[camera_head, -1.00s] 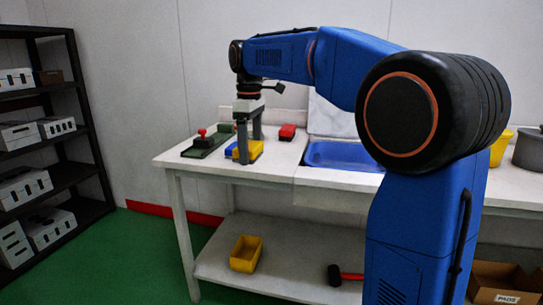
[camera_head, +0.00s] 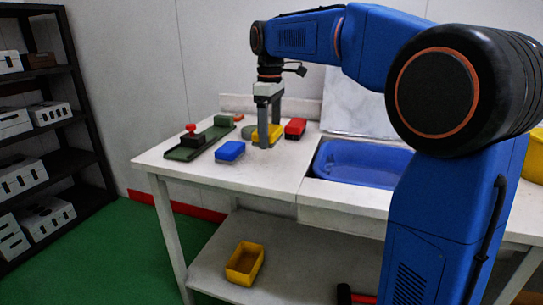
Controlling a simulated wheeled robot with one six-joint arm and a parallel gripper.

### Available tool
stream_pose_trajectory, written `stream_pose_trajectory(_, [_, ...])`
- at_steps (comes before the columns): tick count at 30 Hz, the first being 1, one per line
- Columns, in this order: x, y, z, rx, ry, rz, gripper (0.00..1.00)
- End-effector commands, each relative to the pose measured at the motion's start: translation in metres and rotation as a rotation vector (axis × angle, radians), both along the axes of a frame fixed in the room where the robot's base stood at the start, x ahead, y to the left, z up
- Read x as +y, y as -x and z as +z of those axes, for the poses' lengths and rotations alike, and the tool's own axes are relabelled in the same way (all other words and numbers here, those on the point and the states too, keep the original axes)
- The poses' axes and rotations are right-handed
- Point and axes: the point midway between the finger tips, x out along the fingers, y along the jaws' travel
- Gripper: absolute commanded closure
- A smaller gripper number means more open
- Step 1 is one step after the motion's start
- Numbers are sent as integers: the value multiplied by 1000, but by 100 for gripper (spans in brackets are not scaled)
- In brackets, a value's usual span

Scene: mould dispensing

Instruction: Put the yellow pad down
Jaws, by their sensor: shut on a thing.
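The yellow pad (camera_head: 273,133) is between the two grey fingers of my gripper (camera_head: 269,136), above or on the white table (camera_head: 160,160). My gripper points straight down and is shut on the pad; its near finger covers part of it. I cannot tell whether the pad touches the tabletop. The blue pad (camera_head: 230,152) lies to the left and nearer. The red pad (camera_head: 295,128) lies close on the right.
A green tray (camera_head: 184,155) with a red-knobbed dark piece (camera_head: 191,136) and a green block (camera_head: 223,121) lies at left. A grey-green round thing (camera_head: 249,131) is just left of the gripper. A blue basin (camera_head: 360,163) is at right. The front left tabletop is clear.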

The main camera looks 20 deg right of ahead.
Motion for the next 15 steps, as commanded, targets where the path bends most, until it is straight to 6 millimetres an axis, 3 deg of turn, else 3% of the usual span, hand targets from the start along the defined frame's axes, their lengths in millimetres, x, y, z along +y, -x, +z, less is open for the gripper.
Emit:
stream_pose_trajectory(4, [0,1,-22,2,0,0,47])
stream_pose_trajectory(15, [0,1,-53,3,0,0,47])
